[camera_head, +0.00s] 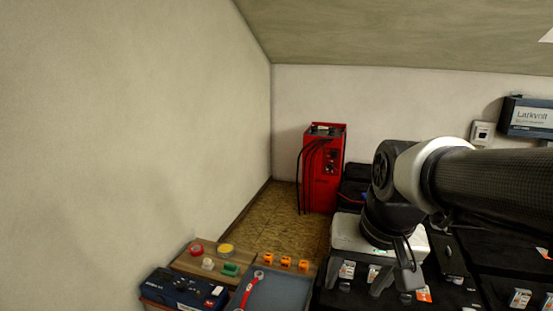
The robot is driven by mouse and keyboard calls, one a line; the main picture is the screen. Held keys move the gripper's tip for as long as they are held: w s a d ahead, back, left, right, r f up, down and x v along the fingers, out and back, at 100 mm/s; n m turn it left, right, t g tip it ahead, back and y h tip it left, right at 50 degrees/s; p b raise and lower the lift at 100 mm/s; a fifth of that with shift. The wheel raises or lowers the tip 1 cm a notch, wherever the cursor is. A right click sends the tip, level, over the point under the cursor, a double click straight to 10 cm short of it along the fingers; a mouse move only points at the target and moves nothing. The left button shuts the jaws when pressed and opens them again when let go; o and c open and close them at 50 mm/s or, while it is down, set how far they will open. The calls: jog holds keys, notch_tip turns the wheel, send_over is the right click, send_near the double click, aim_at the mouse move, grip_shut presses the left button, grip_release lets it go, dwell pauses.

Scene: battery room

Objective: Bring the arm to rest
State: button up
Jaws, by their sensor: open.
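My arm reaches in from the right edge and bends down at a dark joint with a white ring. My gripper (359,281) hangs below it, pointing down, with a pale grey body. Its two fingers are apart with nothing seen held between them. It is over the black batteries (455,262) at the lower right; I cannot tell whether it touches them. Part of the batteries is hidden behind the gripper and arm.
A red charger (323,170) with black cables stands by the back wall. At the lower left are a blue-black box (185,290), small coloured pieces and a grey tray (262,290) with a red-handled tool. A wall unit (528,118) hangs at right. Speckled floor (285,225) shows clear.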

jog(key=s+r+n+t, duration=0.1)
jog(key=s+n+t, duration=0.1)
jog(key=s, duration=0.6)
notch_tip(320, 180, up, 17)
jog(key=p, duration=1.7)
jog(key=shift+d+r+h, duration=0.15)
jog(key=shift+h, duration=0.15)
jog(key=shift+s, duration=0.1)
